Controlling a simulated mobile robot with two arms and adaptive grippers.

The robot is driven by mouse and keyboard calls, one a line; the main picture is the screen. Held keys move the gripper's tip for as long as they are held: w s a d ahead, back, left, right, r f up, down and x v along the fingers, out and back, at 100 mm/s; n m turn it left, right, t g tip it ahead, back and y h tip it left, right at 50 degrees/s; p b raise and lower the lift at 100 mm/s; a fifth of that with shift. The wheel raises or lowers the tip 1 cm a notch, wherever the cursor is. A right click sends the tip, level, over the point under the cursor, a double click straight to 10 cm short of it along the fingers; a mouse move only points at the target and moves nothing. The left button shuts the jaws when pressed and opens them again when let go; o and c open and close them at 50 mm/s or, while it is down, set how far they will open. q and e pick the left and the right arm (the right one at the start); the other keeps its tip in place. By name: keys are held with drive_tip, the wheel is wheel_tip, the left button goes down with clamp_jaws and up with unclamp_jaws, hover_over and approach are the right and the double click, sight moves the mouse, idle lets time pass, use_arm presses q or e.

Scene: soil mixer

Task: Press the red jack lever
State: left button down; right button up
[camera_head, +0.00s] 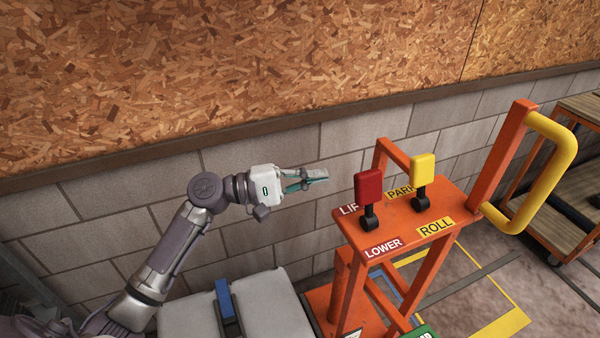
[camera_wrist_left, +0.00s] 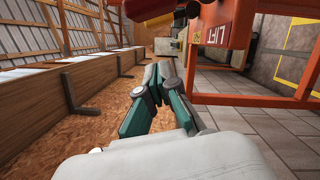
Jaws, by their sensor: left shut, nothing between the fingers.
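The red jack lever (camera_head: 368,186) stands upright on the orange control panel (camera_head: 410,215), between the LIFT and LOWER labels. A yellow lever (camera_head: 422,169) stands to its right, by the PARK and ROLL labels. My left gripper (camera_head: 318,174) is to the left of the red lever, at about the same picture height and apart from it. Its fingers are shut and empty. My right gripper is not in view.
A yellow handle (camera_head: 548,170) on an orange frame stands to the right of the panel. A block wall (camera_head: 130,195) with chipboard above runs behind. A pale box-like surface (camera_head: 270,305) lies below my left arm. A wooden-shelved cart (camera_head: 570,190) is at the far right.

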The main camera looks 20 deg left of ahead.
sight(369, 201)
use_arm(q)
drive_tip(key=d+p, duration=0.1)
drive_tip(key=d, duration=0.1)
drive_tip(key=d+r+p, duration=0.1)
drive_tip(key=d, duration=0.1)
drive_tip(key=d+p, duration=0.1)
drive_tip(key=d, duration=0.1)
drive_tip(key=shift+w+r, duration=0.1)
drive_tip(key=shift+r, duration=0.2)
drive_tip(key=shift+s+d, duration=0.2)
drive_tip(key=shift+s, duration=0.2)
drive_tip(key=shift+w, duration=0.1)
